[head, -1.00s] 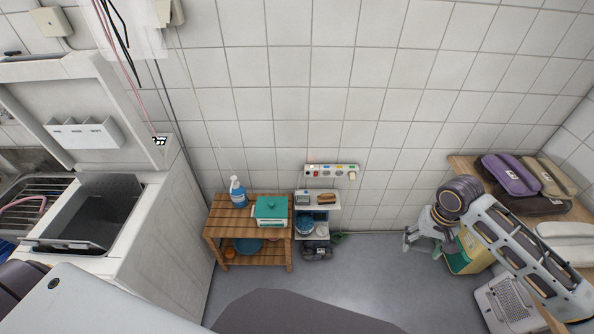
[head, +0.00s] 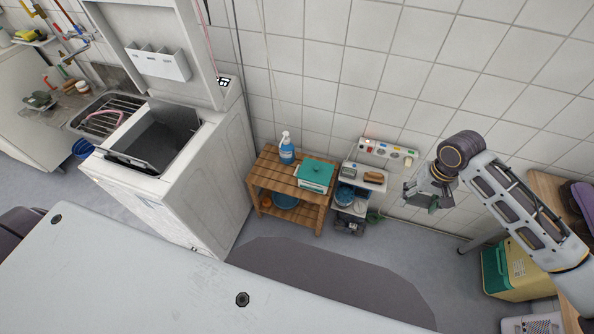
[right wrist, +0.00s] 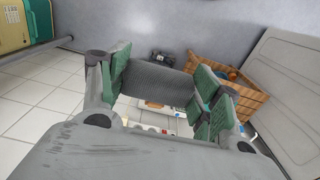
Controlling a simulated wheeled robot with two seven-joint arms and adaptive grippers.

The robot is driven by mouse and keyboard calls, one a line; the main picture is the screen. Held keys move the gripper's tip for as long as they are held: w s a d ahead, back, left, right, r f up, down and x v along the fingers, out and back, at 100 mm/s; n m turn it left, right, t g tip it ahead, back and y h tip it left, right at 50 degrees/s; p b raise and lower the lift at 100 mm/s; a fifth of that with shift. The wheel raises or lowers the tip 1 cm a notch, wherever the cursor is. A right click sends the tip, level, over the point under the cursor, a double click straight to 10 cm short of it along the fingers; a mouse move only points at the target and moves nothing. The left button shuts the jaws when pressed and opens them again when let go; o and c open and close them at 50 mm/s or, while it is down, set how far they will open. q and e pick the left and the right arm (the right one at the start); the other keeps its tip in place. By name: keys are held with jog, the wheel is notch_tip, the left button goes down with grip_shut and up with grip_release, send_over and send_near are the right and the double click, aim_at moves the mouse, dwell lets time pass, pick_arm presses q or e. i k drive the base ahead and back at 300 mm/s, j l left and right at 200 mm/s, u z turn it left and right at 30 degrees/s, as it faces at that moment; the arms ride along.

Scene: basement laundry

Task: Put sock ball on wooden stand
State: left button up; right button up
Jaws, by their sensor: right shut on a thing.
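The wooden stand (head: 268,170) is a slatted two-level unit left of centre in the head view. A blue spray bottle (head: 287,150) and a white box with a teal lid (head: 315,174) are on its top. The stand also shows at the right in the right wrist view (right wrist: 202,66). My right gripper (head: 422,196) is in the air to the right of the stand. In the right wrist view it is shut on a dark grey sock ball (right wrist: 158,78), held between green finger pads. The sock ball is hard to make out in the head view. My left gripper is out of view.
A white washer (head: 195,195) with an open lid is at the left. A yellow-green box (head: 522,268) is at the right.

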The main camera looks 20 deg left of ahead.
aim_at(267, 177)
jog(key=i+l+u, duration=0.1)
jog(key=u, duration=0.3)
jog(key=i+l+u, duration=0.15)
jog(key=u, duration=0.3)
jog(key=l+u, duration=0.2)
jog(key=u, duration=0.2)
jog(key=i+l+u, duration=0.15)
jog(key=l+u, duration=0.45)
jog(key=i, duration=0.05)
